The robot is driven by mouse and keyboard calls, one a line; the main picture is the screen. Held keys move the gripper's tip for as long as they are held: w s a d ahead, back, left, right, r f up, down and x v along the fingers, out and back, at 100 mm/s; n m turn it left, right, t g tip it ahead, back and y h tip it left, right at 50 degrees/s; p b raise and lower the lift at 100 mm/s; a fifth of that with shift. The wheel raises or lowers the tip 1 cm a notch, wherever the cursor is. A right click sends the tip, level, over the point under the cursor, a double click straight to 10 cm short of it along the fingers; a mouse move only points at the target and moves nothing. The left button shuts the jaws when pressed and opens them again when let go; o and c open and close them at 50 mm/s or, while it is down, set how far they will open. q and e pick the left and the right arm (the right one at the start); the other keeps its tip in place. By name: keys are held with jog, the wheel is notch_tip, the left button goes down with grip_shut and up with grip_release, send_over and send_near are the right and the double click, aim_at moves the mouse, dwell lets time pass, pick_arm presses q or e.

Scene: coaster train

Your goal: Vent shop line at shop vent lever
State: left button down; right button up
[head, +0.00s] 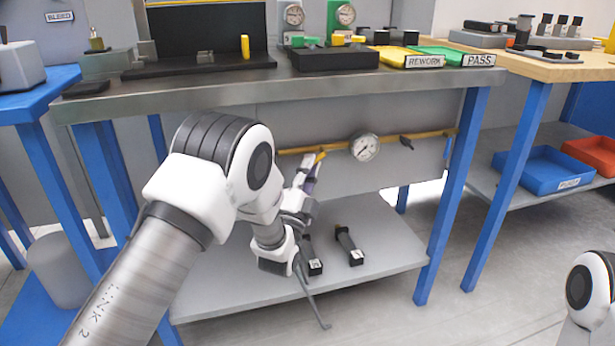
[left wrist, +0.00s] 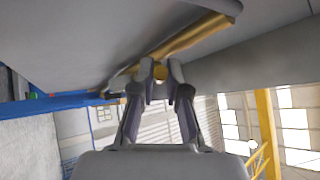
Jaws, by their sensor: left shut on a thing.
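A yellow air pipe (head: 432,134) runs along the panel under the middle bench, with a round white gauge (head: 365,147) on it. Left of the gauge a small yellow lever (head: 321,157) sticks out by the pipe. I take it for the shop vent lever; no label is readable. My left gripper (head: 314,168) reaches under the bench top and is shut on this lever. In the left wrist view the fingertips (left wrist: 160,80) close around a yellow piece (left wrist: 160,72), with the pipe (left wrist: 190,40) behind. My arm hides part of the pipe's left end. My right gripper is out of view.
A dark valve handle (head: 406,141) sits on the pipe's right part. The bench top (head: 180,88) overhangs the gripper, and a blue leg (head: 450,200) stands to the right.

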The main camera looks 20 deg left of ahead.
pick_arm(q)
jog(key=shift+w+d+f+n+g+y+b, duration=0.45)
jog(key=shift+n+g+y+b, duration=0.45)
jog(key=shift+n+y, duration=2.75)
jog(key=shift+w+d+f+n+g+y+b, duration=0.3)
jog(key=shift+d+n+g+y+b, duration=0.45)
jog(key=shift+n+y, duration=2.9)
jog(key=shift+w+d+f+n+g+y+b, duration=0.35)
jog(key=shift+n+g+y+b, duration=0.6)
jog(key=shift+n+y, duration=2.7)
jog(key=shift+d+r+n+h, duration=0.1)
jog(key=shift+n+h, duration=0.55)
jog(key=shift+n, duration=0.5)
jog(key=c, duration=1.2)
grip_release()
